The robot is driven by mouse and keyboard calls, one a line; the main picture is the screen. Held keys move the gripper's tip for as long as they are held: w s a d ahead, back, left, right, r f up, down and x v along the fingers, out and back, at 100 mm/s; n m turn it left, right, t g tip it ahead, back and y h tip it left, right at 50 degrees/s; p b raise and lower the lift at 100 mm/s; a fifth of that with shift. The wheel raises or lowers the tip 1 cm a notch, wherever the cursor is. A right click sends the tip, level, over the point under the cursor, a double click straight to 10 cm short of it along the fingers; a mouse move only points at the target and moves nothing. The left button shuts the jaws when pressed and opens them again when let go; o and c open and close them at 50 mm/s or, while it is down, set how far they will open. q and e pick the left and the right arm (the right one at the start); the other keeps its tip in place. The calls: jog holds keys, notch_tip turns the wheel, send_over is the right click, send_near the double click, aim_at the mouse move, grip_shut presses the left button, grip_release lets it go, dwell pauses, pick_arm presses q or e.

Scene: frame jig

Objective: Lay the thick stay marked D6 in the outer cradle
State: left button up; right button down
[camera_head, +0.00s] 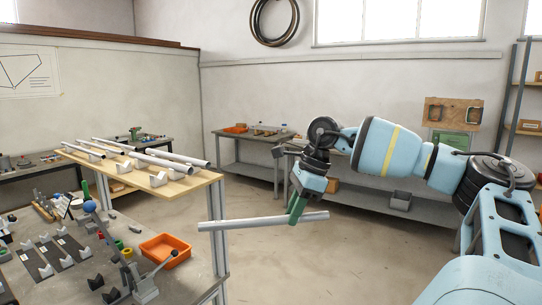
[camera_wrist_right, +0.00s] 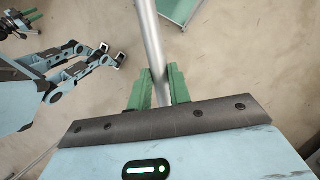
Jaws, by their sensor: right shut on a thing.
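My right gripper (camera_head: 296,212) is shut on a grey metal tube (camera_head: 245,223), gripping it right of its middle. The tube is held nearly level in the air, in front of the bench and clear of it. In the right wrist view the tube (camera_wrist_right: 152,40) runs between the green fingers (camera_wrist_right: 154,88). No D6 mark can be read on it. Pale V-shaped cradles (camera_head: 65,243) stand on dark strips on the left bench; I cannot tell which is the outer one.
A wooden-topped rack (camera_head: 185,185) carries several similar tubes (camera_head: 176,163) in V-blocks. Open floor lies below the held tube.

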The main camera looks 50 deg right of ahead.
jog(key=a+f+n+g, duration=0.1)
jog(key=a+f+n, duration=0.3)
jog(key=f, duration=0.4)
jog(key=s+a+f+n+g+y, duration=0.1)
jog(key=a+f+n+g, duration=0.2)
jog(key=f, duration=0.5)
jog(key=a+f+n, duration=0.4)
jog(key=f+n, duration=0.1)
jog(key=f, duration=0.3)
jog(key=s+a+f+n+g+h, duration=0.1)
jog(key=a+f+n, duration=0.4)
jog(key=a, duration=0.5)
jog(key=s+a+f+n+g+h, duration=0.1)
jog(key=a+f+n, duration=0.4)
jog(key=a+n, duration=0.5)
jog(key=shift+s+a+g+h, duration=0.35)
jog(key=shift+g+h, duration=0.35)
jog(key=shift+h, duration=0.3)
jog(key=shift+w, duration=0.1)
